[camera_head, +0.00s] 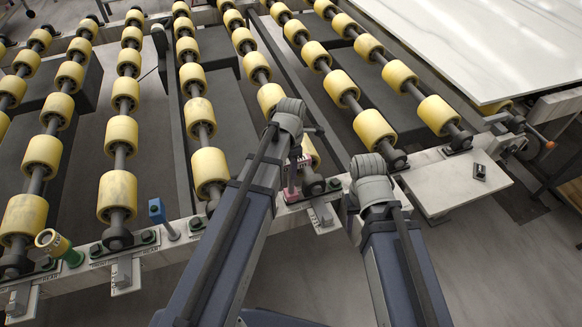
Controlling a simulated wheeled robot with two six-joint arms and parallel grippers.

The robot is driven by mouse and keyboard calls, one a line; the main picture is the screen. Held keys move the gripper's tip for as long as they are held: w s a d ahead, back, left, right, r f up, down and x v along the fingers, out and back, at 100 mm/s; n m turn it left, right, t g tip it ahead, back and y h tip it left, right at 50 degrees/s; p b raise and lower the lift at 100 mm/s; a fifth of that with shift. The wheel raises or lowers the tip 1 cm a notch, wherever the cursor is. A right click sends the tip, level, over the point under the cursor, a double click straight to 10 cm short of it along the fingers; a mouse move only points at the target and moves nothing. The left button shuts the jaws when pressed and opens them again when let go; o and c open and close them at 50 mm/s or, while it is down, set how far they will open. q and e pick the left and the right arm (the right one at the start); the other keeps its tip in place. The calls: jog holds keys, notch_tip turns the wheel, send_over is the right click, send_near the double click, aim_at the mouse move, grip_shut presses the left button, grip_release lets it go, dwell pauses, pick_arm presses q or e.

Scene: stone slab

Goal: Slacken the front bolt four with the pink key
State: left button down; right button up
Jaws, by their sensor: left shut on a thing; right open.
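The pink key (291,193) stands at the front rail (265,207), at the foot of a roller shaft. My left gripper (296,166) is shut on its upper part, and my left wrist hides much of the grip. Whether the key sits on a bolt cannot be told. My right gripper (351,212) is open, mostly hidden by its own wrist, low beside the rail to the right of the key. Dark bolts show along the rail, among them one right of the key (335,184) and one further left (196,223). Bolt numbers are not readable.
Rows of yellow rollers (209,168) fill the space behind. A white slab (490,45) lies at back right. A light plate (445,182) holds a small dark object (480,171).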

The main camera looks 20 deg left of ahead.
pick_arm(q)
jog(key=shift+r+p, duration=1.7)
jog(key=shift+r, duration=0.05)
